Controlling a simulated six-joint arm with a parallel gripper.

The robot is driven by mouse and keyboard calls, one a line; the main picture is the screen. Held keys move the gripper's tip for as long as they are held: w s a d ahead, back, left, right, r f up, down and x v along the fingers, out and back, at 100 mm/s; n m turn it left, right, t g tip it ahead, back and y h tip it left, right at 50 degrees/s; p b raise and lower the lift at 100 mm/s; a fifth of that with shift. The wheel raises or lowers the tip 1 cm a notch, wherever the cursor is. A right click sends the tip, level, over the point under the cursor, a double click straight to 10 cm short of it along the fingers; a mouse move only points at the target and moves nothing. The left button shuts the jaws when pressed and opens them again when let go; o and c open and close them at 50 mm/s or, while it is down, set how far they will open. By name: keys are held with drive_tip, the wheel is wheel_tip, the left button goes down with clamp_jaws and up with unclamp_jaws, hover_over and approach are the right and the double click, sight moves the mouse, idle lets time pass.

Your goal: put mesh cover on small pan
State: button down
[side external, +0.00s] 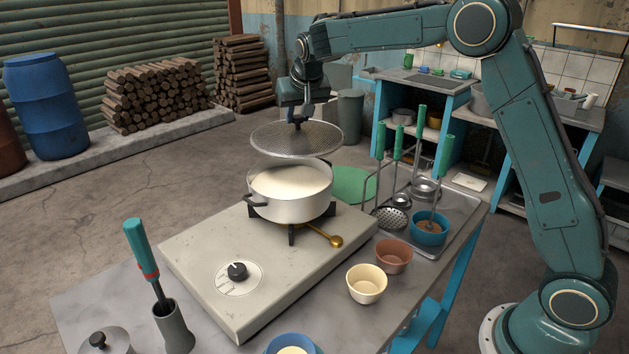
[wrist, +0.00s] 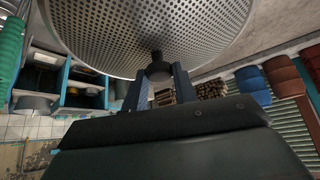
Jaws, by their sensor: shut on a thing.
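The mesh cover (side external: 297,139) is a round, perforated metal disc with a dark knob at its centre. My gripper (side external: 297,119) is shut on that knob and holds the cover above the small pan, apart from its rim. In the wrist view the cover (wrist: 150,30) fills the top, with its knob between the fingertips of my gripper (wrist: 155,85). The small pan (side external: 290,207) is white with dark handles, holds a pale milky liquid, and sits on the burner of the stove.
The stove (side external: 215,255) has a black knob (side external: 237,271) in front. A cream bowl (side external: 367,284) and a brown bowl (side external: 393,256) stand to its right. A rack with green-handled utensils (side external: 398,143) rises right of the pan. A green-handled tool (side external: 140,248) stands in a holder at front left.

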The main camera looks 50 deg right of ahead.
sight(291, 145)
drive_tip(key=shift+n+y, duration=0.3)
drive_tip(key=shift+n, duration=0.2)
drive_tip(key=s+a, duration=0.1)
drive_tip(key=a, duration=0.1)
drive_tip(key=s+a, duration=0.1)
drive_tip(key=s+a+r, duration=0.1)
drive_tip(key=a, duration=0.1)
drive_tip(key=shift+a, duration=0.3)
drive_tip(key=shift+f, duration=0.2)
drive_tip(key=shift+f, duration=3.2)
drive_tip(key=shift+f, duration=0.6)
drive_tip(key=c, duration=1)
unclamp_jaws()
drive_tip(key=shift+c, duration=0.2)
drive_tip(key=shift+f, duration=0.1)
drive_tip(key=v, duration=1.3)
drive_tip(key=shift+s+a+r, duration=0.15)
drive_tip(key=shift+s+r, duration=0.1)
drive_tip(key=shift+r, duration=0.05)
